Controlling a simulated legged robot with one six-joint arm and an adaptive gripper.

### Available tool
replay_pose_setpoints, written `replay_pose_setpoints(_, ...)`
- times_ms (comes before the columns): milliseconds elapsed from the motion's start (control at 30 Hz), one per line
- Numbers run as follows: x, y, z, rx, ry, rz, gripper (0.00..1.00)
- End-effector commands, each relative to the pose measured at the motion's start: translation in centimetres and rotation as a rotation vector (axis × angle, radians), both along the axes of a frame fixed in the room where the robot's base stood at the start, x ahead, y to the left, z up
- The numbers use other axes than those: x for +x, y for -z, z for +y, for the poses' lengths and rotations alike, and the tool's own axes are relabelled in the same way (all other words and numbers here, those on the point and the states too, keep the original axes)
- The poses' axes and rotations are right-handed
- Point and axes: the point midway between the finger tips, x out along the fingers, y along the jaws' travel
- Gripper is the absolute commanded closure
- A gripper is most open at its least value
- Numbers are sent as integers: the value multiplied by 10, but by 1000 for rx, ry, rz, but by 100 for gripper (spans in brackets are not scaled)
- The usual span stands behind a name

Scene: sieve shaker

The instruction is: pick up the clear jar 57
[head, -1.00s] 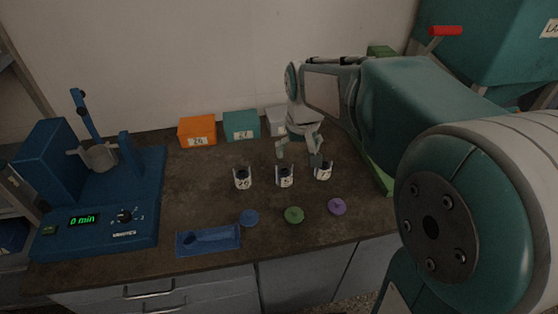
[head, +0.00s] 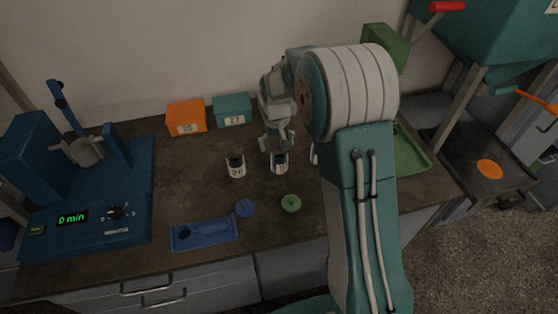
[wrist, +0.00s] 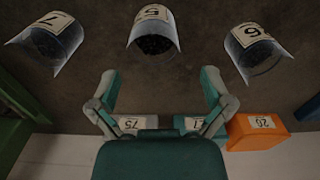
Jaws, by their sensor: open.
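Three clear jars with dark contents and white labels stand in a row on the bench. The left jar (head: 236,167) reads about 26 and is at the right in the wrist view (wrist: 262,55). The middle jar (head: 279,163) shows a 5 in the wrist view (wrist: 153,35). The right jar (head: 314,154) is mostly hidden by my arm; its label shows a 7 in the wrist view (wrist: 48,42). I cannot read for certain which is 57. My gripper (wrist: 160,78) is open and empty, its fingers spread either side of the middle jar's line, seemingly apart from it.
Orange (head: 186,117) and teal (head: 232,109) labelled boxes stand at the back; a pale box (wrist: 138,122) is beside them. Blue (head: 245,208) and green (head: 291,203) lids and a blue tray (head: 205,233) lie in front. A blue shaker (head: 80,205) stands left, a green tray (head: 412,155) right.

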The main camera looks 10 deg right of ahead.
Motion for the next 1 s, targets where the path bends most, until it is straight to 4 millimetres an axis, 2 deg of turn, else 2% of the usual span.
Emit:
replay_pose_setpoints(400, -3, 51, -6, 0, 1, 1, 0)
replay_pose_setpoints(667, -3, 54, -6, 0, 0, -1, 0)
replay_pose_setpoints(767, -3, 54, -6, 0, 0, -1, 40)
replay_pose_setpoints(800, -3, 54, -6, 0, 0, -1, 58)
replay_pose_setpoints(867, -3, 54, -6, 0, 0, -1, 85)
replay_pose_setpoints(1000, -3, 54, -6, 0, 0, -1, 90)
